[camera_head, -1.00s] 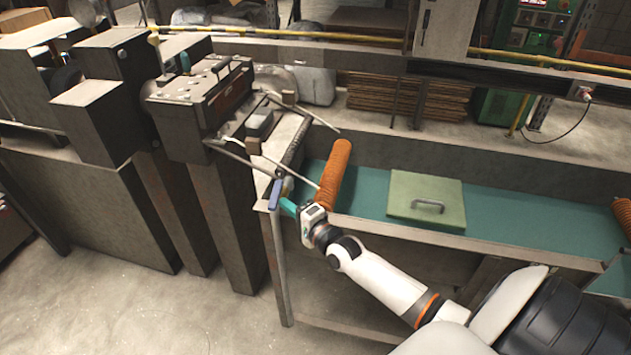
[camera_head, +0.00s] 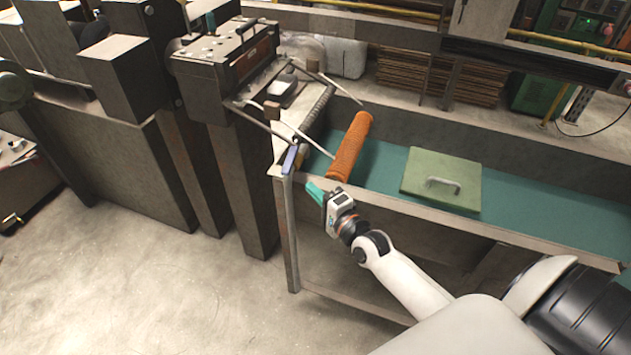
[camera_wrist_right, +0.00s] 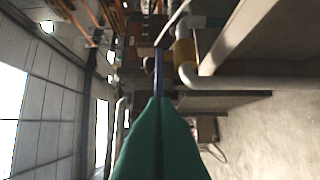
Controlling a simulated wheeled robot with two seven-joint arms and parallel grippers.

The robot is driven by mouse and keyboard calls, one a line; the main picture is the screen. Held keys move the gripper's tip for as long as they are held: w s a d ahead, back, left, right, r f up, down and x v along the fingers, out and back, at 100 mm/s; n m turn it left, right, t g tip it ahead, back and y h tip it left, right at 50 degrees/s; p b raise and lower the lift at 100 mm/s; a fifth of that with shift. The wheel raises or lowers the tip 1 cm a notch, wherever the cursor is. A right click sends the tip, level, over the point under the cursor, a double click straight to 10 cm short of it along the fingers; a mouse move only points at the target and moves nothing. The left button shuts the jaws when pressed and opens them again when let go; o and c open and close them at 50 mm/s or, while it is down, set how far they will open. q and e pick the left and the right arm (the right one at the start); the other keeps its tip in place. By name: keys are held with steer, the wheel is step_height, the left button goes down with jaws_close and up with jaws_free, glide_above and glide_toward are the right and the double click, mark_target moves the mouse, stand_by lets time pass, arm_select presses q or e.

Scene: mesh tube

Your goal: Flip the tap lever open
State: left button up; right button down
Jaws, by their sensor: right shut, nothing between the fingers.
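The tap lever is a small blue bar (camera_head: 290,158) at the left front corner of the metal bench, standing roughly upright along the corner post. In the right wrist view the blue lever (camera_wrist_right: 158,78) is seen nearly edge-on, straight ahead of the fingertips, beside a pale pipe with a yellow section (camera_wrist_right: 184,58). My right gripper (camera_head: 314,191) has teal fingers pressed together, empty, pointing at the bench corner, right of and below the lever in the head view. The closed fingers (camera_wrist_right: 156,102) also fill the lower middle of the wrist view. A gap shows between fingertips and lever. My left gripper is out of view.
An orange mesh tube (camera_head: 350,146) lies across the bench's teal surface (camera_head: 530,215), right of the corner. A green plate with a handle (camera_head: 440,172) lies farther right. A dark machine (camera_head: 215,60) stands to the left. Thin metal rods (camera_head: 318,145) reach over the bench corner. The floor in front is clear.

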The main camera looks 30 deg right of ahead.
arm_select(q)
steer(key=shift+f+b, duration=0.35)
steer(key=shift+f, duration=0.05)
arm_select(e)
steer(key=s, duration=0.1)
steer(key=s+a, duration=0.1)
steer(key=s, duration=0.2)
steer(key=shift+s+a, duration=0.2)
steer(key=shift+a, duration=0.2)
